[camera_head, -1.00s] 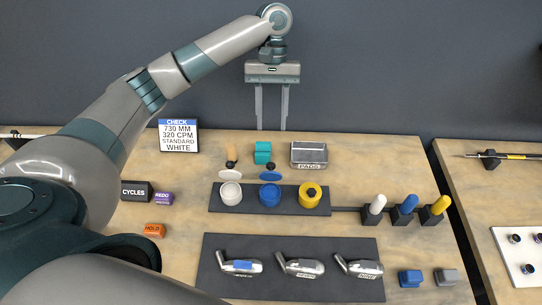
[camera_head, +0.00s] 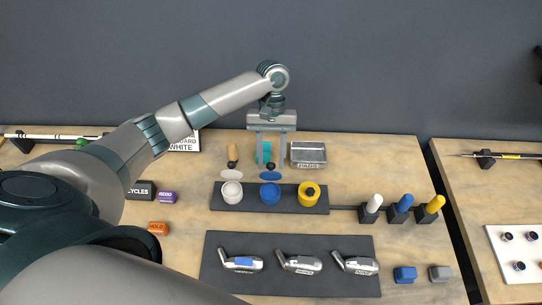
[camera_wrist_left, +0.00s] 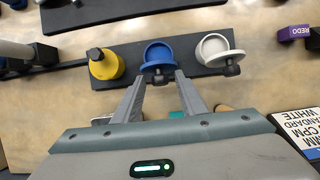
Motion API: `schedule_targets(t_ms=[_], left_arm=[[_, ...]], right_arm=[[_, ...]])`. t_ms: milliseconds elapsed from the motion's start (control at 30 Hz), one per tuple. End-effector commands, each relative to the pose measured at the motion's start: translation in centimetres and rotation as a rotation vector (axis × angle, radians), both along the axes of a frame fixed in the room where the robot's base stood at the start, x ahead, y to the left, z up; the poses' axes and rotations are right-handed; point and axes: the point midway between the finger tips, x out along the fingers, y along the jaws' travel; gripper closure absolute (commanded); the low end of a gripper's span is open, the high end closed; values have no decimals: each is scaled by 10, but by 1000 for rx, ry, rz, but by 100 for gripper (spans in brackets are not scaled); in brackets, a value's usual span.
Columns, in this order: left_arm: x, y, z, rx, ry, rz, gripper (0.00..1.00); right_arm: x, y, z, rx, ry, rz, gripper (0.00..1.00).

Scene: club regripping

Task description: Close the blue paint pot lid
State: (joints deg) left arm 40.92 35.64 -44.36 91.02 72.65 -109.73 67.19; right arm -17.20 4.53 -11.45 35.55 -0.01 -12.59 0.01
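The blue paint pot (camera_head: 270,194) stands in the middle of the dark pot strip, between the white and yellow pots. Its blue lid (camera_head: 270,176) is open, tilted up at the pot's rear edge, with a dark knob on the back. The pot (camera_wrist_left: 158,48) and lid (camera_wrist_left: 157,66) also show in the left wrist view. My left gripper (camera_head: 271,165) is open and empty, its fingers pointing down behind the blue lid. In the left wrist view its fingertips (camera_wrist_left: 160,77) lie on either side of the lid's knob, with no clear contact. My right gripper is not in view.
A grey metal box (camera_head: 309,154) and a teal block (camera_head: 264,152) stand behind. Club heads lie on the front mat (camera_head: 290,285); colored-handled tools (camera_head: 402,205) stand to the right.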

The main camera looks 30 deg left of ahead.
Motion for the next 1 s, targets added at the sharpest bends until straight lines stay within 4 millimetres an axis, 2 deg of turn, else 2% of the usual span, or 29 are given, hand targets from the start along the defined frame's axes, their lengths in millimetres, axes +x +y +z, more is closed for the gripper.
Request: schedule_targets(t_ms=[267, 400, 433, 1000], left_arm=[[0, 0, -1, 0, 0, 0, 62], [0, 0, -1, -1, 0, 0, 96], [0, 0, -1, -1, 0, 0, 100], [-7, -3, 2, 37, -83, -3, 100]], right_arm=[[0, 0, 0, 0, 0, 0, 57], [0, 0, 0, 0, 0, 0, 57], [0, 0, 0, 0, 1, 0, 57], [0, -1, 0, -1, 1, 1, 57]])
